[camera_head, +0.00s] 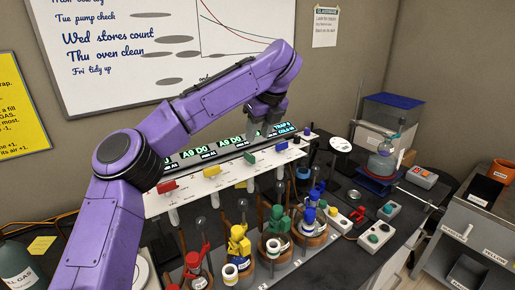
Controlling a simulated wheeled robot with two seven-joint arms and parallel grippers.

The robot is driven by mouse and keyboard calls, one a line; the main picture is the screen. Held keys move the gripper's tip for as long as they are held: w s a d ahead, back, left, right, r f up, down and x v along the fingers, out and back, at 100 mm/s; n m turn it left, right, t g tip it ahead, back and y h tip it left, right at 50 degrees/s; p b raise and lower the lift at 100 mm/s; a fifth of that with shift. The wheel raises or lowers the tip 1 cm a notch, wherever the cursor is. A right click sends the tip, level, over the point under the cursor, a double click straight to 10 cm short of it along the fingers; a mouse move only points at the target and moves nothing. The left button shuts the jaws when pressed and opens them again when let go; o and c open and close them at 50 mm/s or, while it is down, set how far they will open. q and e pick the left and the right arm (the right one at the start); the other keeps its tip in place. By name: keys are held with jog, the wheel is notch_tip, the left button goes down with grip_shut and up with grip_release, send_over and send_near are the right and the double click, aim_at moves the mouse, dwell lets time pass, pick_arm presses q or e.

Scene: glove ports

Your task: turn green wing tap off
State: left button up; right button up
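The green wing tap (250,158) sits on the front of a long white manifold panel (230,176), between the yellow wing tap (212,171) on its left and the blue wing tap (281,146) on its right. A red wing tap (167,186) is at the panel's left end. My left gripper (262,132) points down above and behind the green tap, close to the lit displays, apart from the tap. Its fingers are small and dark, and their gap is not clear. My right gripper is not in view.
Green-lit displays (197,151) run along the panel's top. Below stand several flasks with coloured clamps, including a yellow one (239,243) and a green one (278,220). A glass flask (382,163) stands on the right. A whiteboard (130,45) hangs on the wall behind.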

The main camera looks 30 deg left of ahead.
aim_at(250, 154)
pick_arm(q)
jog(key=f, duration=0.1)
jog(key=s+a+f, duration=0.1)
jog(key=f, duration=0.1)
jog(key=shift+s+a+p, duration=0.15)
jog(key=shift+a+p, duration=0.15)
jog(key=shift+p, duration=0.05)
jog(key=f, duration=0.1)
jog(key=w+a+f, duration=0.1)
jog(key=f, duration=0.1)
jog(key=w+f, duration=0.1)
jog(key=shift+w+a+f+p, duration=0.15)
jog(key=shift+a+f+p, duration=0.05)
jog(key=shift+f+p, duration=0.15)
jog(key=shift+s+r, duration=0.25)
jog(key=shift+s, duration=0.25)
jog(key=shift+c, duration=1.3)
grip_shut()
